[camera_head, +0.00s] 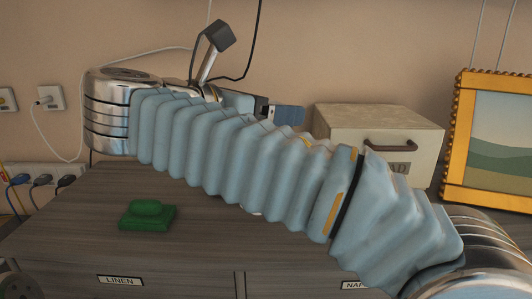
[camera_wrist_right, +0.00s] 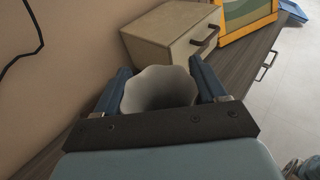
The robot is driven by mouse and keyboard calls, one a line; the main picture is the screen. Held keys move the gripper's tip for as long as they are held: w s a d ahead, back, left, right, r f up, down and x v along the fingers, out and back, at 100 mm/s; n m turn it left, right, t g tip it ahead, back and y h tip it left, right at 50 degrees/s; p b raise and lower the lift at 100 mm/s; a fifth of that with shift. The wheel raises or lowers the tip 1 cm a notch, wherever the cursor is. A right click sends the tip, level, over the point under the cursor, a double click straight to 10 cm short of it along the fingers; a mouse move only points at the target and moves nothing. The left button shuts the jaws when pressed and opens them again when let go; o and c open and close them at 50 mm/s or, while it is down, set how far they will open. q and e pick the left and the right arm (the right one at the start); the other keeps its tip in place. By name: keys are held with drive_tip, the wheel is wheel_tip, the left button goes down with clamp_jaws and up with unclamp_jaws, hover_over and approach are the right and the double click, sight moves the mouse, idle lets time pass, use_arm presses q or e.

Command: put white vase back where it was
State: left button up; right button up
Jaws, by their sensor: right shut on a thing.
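The white vase (camera_wrist_right: 160,90) has a wavy, open rim and stands between the two blue fingers of my right gripper (camera_wrist_right: 162,80) in the right wrist view. The fingers are shut on it, one on each side. In the head view my right arm reaches across from the right, and a blue finger of its gripper (camera_head: 286,115) shows behind the arm. The arm hides most or all of the vase there, and I cannot tell whether its base touches the dresser top. My left gripper is not in view.
A dark wooden dresser (camera_head: 60,226) has drawers labelled LINEN and another partly hidden label. A green block (camera_head: 148,214) lies on its left part. A beige box (camera_head: 375,128) with a handle and an orange-framed picture (camera_head: 490,135) stand at the right. Power plugs and cables are at the left wall.

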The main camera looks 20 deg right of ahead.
drive_tip(key=f, duration=0.1)
drive_tip(key=w+f, duration=0.2)
drive_tip(key=shift+w+d, duration=0.15)
drive_tip(key=shift+d, duration=0.15)
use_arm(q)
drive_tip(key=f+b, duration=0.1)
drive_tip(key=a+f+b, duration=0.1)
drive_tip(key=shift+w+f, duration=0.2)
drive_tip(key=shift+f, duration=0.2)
use_arm(e)
drive_tip(key=f, duration=0.1)
drive_tip(key=w+f, duration=0.1)
drive_tip(key=f, duration=0.3)
drive_tip(key=shift+w+d, duration=0.25)
drive_tip(key=o, duration=1.7)
drive_tip(key=shift+f, duration=0.1)
